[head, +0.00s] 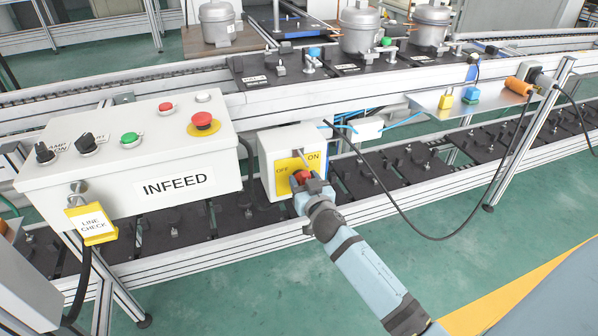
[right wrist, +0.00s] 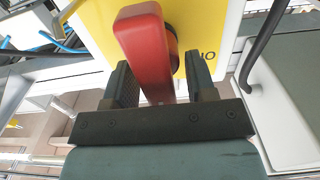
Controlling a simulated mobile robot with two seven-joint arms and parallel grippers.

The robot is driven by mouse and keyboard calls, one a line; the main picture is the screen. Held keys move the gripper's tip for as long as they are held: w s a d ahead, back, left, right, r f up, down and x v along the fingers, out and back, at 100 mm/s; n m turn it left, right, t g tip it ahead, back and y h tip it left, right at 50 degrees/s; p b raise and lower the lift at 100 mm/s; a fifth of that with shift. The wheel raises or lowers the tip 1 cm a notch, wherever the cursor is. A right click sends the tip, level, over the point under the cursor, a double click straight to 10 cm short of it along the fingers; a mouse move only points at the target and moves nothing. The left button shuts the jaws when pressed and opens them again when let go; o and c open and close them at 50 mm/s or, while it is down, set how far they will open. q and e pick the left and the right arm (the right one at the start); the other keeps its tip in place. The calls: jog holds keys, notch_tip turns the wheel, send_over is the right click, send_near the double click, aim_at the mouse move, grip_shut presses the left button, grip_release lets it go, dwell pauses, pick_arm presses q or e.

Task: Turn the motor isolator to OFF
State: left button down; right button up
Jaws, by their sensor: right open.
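The motor isolator (head: 265,163) is a pale box with a yellow plate (head: 285,163) marked OFF at left and ON at right. Its red handle (head: 302,176) is partly hidden behind my right gripper (head: 309,184) in the head view. In the right wrist view the red handle (right wrist: 145,45) stands out from the yellow plate (right wrist: 100,18) between the two dark fingers of my right gripper (right wrist: 162,85). These fingers are open, one on each side of the handle, with a visible gap on the right. The handle's exact setting is hard to tell. My left gripper is out of view.
The INFEED panel (head: 130,165) with knobs and a red emergency button (head: 203,122) stands left of the isolator. A yellow LINE CHECK tag (head: 92,224) hangs on it. A black cable (head: 385,195) loops at right. The shelf (head: 430,104) holds a yellow padlock (head: 446,102).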

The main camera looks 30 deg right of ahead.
jog(key=shift+w, duration=0.4)
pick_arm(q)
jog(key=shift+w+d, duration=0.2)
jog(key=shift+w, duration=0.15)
pick_arm(e)
jog(key=shift+c, duration=0.9)
jog(key=c, duration=0.5)
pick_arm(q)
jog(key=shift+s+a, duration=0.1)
pick_arm(e)
jog(key=shift+o, duration=0.2)
